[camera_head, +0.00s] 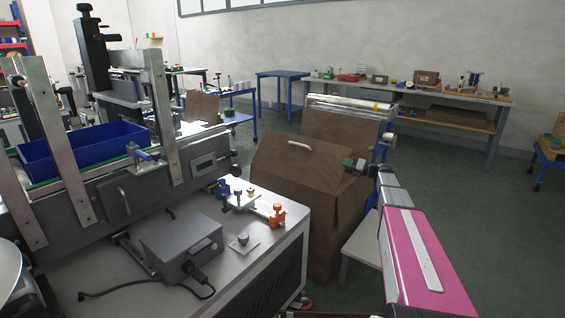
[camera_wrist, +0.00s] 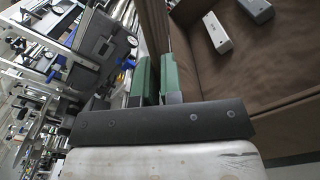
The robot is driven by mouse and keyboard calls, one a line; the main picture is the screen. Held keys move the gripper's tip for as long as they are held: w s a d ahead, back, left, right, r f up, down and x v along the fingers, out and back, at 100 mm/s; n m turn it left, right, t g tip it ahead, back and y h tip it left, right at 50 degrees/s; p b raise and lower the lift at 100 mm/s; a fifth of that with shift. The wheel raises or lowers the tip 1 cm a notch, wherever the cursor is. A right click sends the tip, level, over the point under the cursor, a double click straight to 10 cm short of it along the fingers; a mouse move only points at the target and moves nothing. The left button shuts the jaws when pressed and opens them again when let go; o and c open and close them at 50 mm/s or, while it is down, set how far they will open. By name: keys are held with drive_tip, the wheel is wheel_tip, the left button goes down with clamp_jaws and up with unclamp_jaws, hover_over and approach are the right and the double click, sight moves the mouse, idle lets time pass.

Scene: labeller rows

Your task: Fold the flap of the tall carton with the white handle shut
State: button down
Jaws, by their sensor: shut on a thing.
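The tall brown carton (camera_head: 325,225) stands right of the labelling machine's table. Its sloping top panel, the flap (camera_head: 290,165), carries the white handle (camera_head: 299,145). My gripper (camera_head: 353,164) is at the right edge of this panel. In the wrist view, the green fingers (camera_wrist: 160,80) are shut on a thin brown panel edge (camera_wrist: 155,28), which looks like the flap. A pale handle bar (camera_wrist: 217,32) shows on the brown surface to the right. Whether the flap's far edge touches the carton is hidden.
A long bench (camera_head: 440,95) runs along the back wall.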

drive_tip(key=shift+w+d+f+m, duration=0.45)
drive_tip(key=shift+w+f+m, duration=0.2)
drive_tip(key=shift+f+m, duration=0.1)
drive_tip(key=shift+w+d+f+m, duration=0.4)
drive_tip(key=shift+w+f+m, duration=0.25)
drive_tip(key=shift+f, duration=0.15)
drive_tip(key=c, duration=1.2)
unclamp_jaws()
